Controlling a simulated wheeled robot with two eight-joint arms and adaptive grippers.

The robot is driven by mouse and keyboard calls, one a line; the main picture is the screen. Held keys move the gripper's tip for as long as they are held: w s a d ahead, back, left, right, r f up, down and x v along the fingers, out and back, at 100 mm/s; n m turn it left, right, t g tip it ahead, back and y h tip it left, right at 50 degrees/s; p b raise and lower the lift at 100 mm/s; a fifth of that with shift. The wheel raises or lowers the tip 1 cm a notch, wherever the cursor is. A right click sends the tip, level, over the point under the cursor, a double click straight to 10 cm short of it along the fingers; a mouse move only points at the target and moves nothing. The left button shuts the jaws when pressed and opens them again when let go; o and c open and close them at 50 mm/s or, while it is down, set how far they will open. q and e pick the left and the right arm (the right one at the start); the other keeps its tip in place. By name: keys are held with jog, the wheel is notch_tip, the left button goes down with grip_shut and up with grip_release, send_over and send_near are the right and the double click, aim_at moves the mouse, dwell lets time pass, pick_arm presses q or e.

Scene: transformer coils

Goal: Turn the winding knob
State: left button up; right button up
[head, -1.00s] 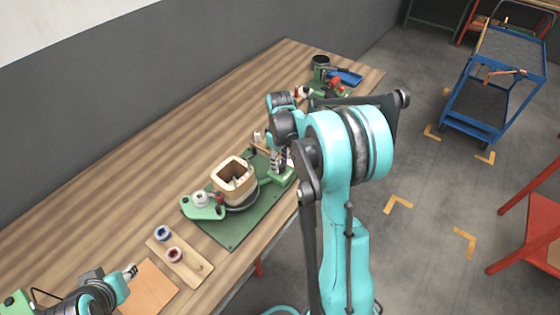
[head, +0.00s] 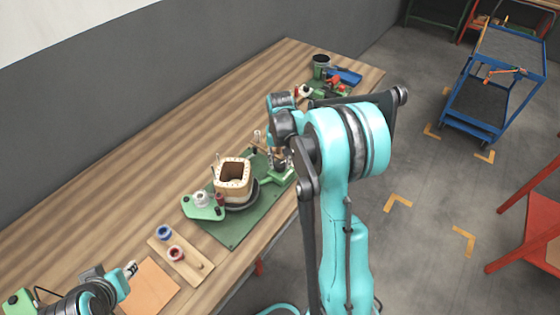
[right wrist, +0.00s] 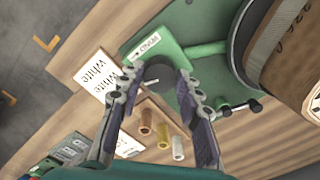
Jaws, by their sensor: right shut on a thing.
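The winding knob (right wrist: 158,72) is dark and round, on a green block (right wrist: 160,50) with a white label in the right wrist view. My right gripper (right wrist: 162,76) has its fingers on either side of it and is shut on it. In the head view the same gripper (head: 281,162) is at the right end of the green winder base (head: 232,230), and the knob is hidden there. A pale square coil former (head: 232,190) stands on the winder's dark round plate. My left gripper (head: 131,269) is at the lower left, away from the winder, its jaws too small to read.
A wooden board (head: 195,268) with a blue spool (head: 163,232) and a red spool (head: 175,253) lies left of the winder. An orange-brown sheet (head: 150,288) lies beside it. A black cup (head: 321,66) and a blue tray (head: 345,77) stand at the far end.

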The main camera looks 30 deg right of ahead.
aim_at(280, 164)
jog(key=shift+m, duration=1.6)
dwell(0.4)
jog(key=o, duration=1.1)
jog(key=shift+o, duration=0.2)
notch_tip(280, 164, up, 12)
